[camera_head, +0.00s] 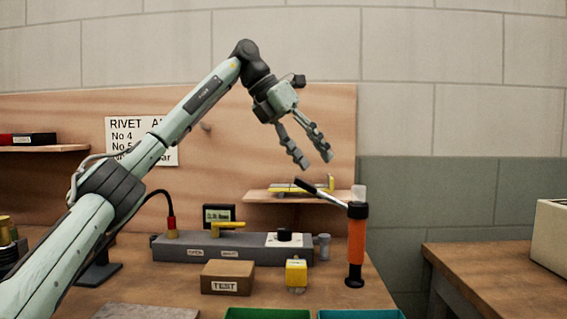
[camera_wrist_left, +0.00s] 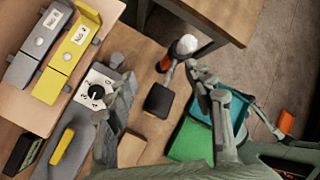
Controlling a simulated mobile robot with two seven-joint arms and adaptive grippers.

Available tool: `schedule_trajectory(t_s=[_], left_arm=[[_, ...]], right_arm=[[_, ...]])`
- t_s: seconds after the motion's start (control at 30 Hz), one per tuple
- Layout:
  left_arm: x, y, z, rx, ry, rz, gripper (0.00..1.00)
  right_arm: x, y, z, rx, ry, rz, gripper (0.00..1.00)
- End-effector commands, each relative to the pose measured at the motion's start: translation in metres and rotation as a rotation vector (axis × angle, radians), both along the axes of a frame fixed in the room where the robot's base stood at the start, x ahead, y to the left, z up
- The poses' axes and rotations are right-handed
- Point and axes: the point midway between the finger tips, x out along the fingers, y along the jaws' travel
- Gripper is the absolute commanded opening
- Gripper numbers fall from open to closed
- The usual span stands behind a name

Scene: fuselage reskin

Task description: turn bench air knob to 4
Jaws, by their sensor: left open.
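The black air knob (camera_head: 285,234) sits on a white dial plate at the right end of the grey bench manifold (camera_head: 250,252). The knob (camera_wrist_left: 97,91) also shows in the left wrist view, with dark marks around it on the plate. Its setting is too small to read surely. My left gripper (camera_head: 308,160) is open and empty, in the air above the bench and well above the knob. In the left wrist view its fingers (camera_wrist_left: 160,78) are spread, with one finger close to the knob in the picture. My right gripper is not in view.
A yellow lever (camera_head: 215,228) stands on the manifold, left of the knob. An orange tool (camera_head: 356,245) stands upright to the right. In front are a TEST box (camera_head: 228,278), a yellow block (camera_head: 296,274) and trays. A shelf (camera_head: 285,197) holds yellow and grey items behind.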

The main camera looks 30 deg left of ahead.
Motion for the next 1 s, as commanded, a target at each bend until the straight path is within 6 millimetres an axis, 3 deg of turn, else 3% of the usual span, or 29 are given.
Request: schedule_trajectory(t_s=[0.03, 0.1, 0.2, 0.3, 0.47, 0.8, 1.0], left_arm=[[0.004, 0.029, -0.021, 0.083, 0.02, 0.061, 0.53], [0.007, 0.061, -0.044, 0.178, 0.044, 0.123, 0.53], [0.007, 0.093, -0.065, 0.273, 0.07, 0.179, 0.53], [0.006, 0.109, -0.076, 0.322, 0.084, 0.205, 0.53], [0.011, 0.111, -0.092, 0.331, 0.09, 0.211, 0.53], [0.036, 0.106, -0.152, 0.329, 0.09, 0.209, 0.53], [0.047, 0.104, -0.178, 0.327, 0.089, 0.209, 0.53]], right_arm=[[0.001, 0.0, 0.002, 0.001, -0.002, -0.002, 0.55], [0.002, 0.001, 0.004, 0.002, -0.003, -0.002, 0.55], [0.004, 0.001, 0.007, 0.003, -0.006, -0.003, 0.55], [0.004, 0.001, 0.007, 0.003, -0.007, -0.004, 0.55], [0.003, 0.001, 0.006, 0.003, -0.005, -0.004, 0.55], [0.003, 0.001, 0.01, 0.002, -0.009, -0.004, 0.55], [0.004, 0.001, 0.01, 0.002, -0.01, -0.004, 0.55]])
